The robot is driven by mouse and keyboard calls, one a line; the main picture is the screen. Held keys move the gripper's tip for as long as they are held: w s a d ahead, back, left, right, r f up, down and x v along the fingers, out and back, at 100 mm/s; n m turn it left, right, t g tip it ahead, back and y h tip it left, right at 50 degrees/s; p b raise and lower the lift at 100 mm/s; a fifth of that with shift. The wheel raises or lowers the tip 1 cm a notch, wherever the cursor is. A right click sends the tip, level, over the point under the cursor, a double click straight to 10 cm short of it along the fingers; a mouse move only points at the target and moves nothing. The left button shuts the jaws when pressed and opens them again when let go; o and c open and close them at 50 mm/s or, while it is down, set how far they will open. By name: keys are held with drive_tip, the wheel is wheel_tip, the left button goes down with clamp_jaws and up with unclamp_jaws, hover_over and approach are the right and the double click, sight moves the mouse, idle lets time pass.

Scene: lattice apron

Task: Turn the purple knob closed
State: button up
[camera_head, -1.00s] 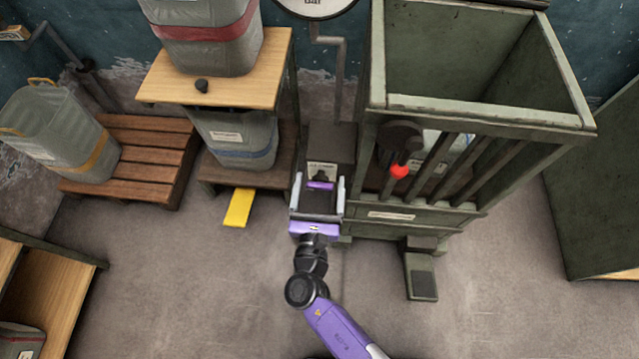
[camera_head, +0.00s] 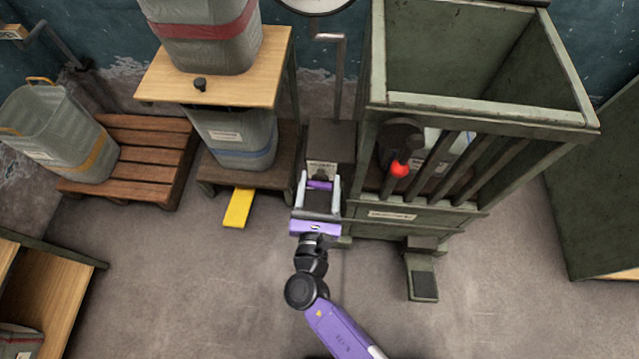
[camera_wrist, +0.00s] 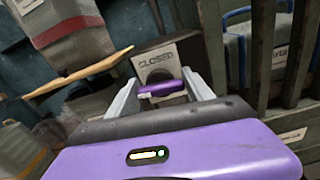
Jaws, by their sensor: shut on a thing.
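The purple knob (camera_head: 319,185) is a short bar on the front of a grey box (camera_head: 331,141) low by the wall. In the wrist view, the knob (camera_wrist: 160,88) lies nearly level across the picture, under a plate (camera_wrist: 160,63) lettered "CLOSED". My gripper (camera_head: 319,188) reaches in from the front, with one pale finger at each end of the knob. It is shut on the knob; the wrist view also shows the gripper (camera_wrist: 163,90) with the bar between its fingertips. The exact contact at the fingertips is small and partly hidden.
A green slatted bin frame (camera_head: 440,215) with a red-tipped lever (camera_head: 400,170) stands close on the right, a pedal (camera_head: 423,280) below it. A wooden stand (camera_head: 215,90) with grey tubs is on the left, a yellow strip (camera_head: 239,208) at its foot. The floor in front is open.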

drive_tip(key=m+b, duration=0.3)
drive_tip(key=m, duration=0.1)
drive_tip(key=shift+d+f+b, duration=0.1)
drive_tip(key=shift+f+b, duration=0.2)
drive_tip(key=shift+b, duration=0.05)
drive_tip(key=m+b, duration=0.4)
drive_tip(key=shift+d+f+m, duration=0.1)
drive_tip(key=shift+m, duration=0.3)
drive_tip(key=m+b, duration=0.6)
drive_tip(key=shift+m+b, duration=0.9)
drive_tip(key=shift+m, duration=0.1)
drive_tip(key=o, duration=1.4)
drive_tip(key=shift+c, duration=0.2)
drive_tip(key=shift+s, duration=0.1)
